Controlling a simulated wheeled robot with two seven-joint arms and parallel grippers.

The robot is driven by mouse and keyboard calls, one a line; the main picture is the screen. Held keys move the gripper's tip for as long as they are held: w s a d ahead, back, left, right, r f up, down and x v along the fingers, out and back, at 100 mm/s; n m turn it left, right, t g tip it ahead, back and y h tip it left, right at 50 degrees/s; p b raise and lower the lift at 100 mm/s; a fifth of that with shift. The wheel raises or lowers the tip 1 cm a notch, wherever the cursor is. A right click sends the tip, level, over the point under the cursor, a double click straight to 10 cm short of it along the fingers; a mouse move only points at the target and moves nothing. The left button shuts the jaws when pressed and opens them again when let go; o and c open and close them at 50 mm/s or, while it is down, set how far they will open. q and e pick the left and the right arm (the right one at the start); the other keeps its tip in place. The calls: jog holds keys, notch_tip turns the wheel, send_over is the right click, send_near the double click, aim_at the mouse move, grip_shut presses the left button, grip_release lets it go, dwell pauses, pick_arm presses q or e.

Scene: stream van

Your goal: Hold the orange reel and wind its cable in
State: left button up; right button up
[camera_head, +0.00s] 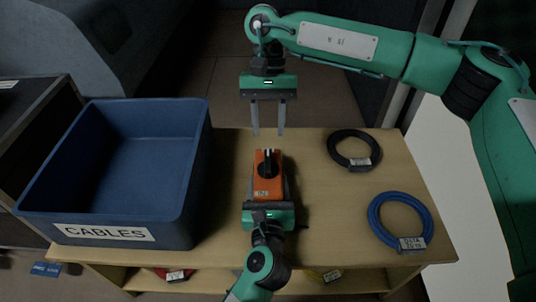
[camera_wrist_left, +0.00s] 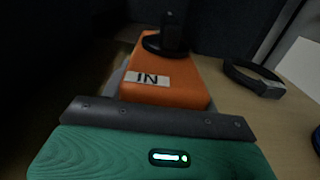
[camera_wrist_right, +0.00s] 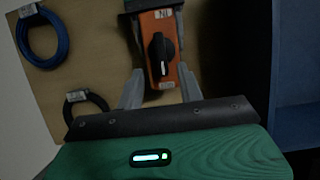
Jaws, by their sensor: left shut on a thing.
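The orange reel (camera_head: 268,183) is a box with a black knob on top and a white label, on the wooden table. My left gripper (camera_head: 268,190) is shut on the reel from the front; in the left wrist view the reel (camera_wrist_left: 168,92) fills the space past the palm, with the label and black knob (camera_wrist_left: 168,38) showing. My right gripper (camera_head: 268,118) is open and empty behind the reel, fingers pointing down. In the right wrist view the knob (camera_wrist_right: 161,52) lies beyond and between its open fingers, apart from them. No loose cable from the reel is visible.
A blue bin (camera_head: 104,236) labelled CABLES stands left of the reel. A black cable coil (camera_head: 350,149) and a blue cable coil (camera_head: 400,220) lie on the table (camera_head: 315,215) at the right. Several items lie on the shelf below. The table between reel and coils is clear.

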aim_at(268, 161)
jog(key=x, duration=0.7)
jog(key=shift+s+f, duration=0.25)
jog(key=shift+f, duration=0.1)
jog(key=shift+c, duration=0.5)
grip_shut()
